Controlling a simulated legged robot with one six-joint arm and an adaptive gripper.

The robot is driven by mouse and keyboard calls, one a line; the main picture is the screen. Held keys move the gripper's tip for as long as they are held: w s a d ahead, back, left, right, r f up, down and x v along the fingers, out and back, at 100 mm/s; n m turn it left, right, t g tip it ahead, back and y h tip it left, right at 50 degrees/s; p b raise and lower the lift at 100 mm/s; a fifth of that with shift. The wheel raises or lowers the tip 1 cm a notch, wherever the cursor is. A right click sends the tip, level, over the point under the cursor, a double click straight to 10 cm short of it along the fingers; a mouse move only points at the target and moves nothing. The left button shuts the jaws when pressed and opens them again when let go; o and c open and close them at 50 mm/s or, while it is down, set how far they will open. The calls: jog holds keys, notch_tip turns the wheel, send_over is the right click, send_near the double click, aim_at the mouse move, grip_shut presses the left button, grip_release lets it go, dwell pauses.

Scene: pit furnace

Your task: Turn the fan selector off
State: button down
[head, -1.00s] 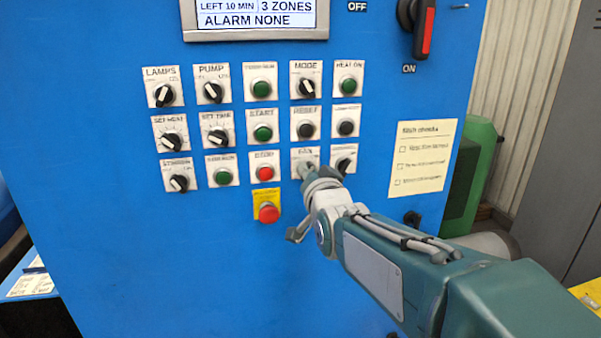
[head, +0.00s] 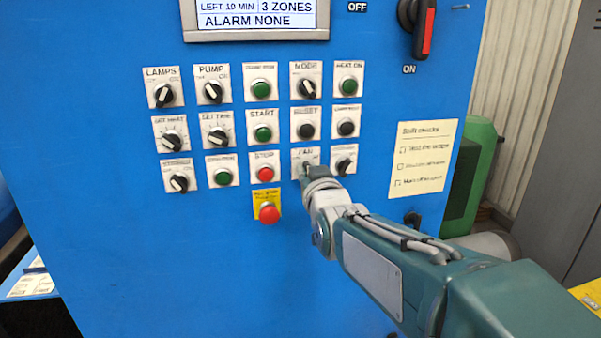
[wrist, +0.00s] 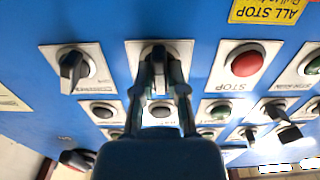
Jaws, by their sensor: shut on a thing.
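The fan selector (head: 302,154) is on a white plate labelled FAN in the bottom row of the blue panel, right of the red stop button (head: 265,174). In the head view my gripper (head: 309,171) is at this plate and covers most of the knob. In the upside-down wrist view the dark knob of the fan selector (wrist: 158,54) sits between the two fingertips of my gripper (wrist: 159,72). The fingers are shut on it. The exact setting its pointer shows is hard to read.
Another selector (head: 343,161) is close on the right of the fan plate. A red emergency button (head: 268,213) on a yellow plate juts out below left. Several buttons and selectors fill the rows above. The panel below the controls is clear.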

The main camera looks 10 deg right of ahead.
jog(key=n, duration=0.5)
jog(key=shift+a+f, duration=0.1)
jog(key=shift+f, duration=0.3)
jog(key=shift+n, duration=0.4)
jog(key=c, duration=0.7)
grip_release()
jog(key=shift+r, duration=0.15)
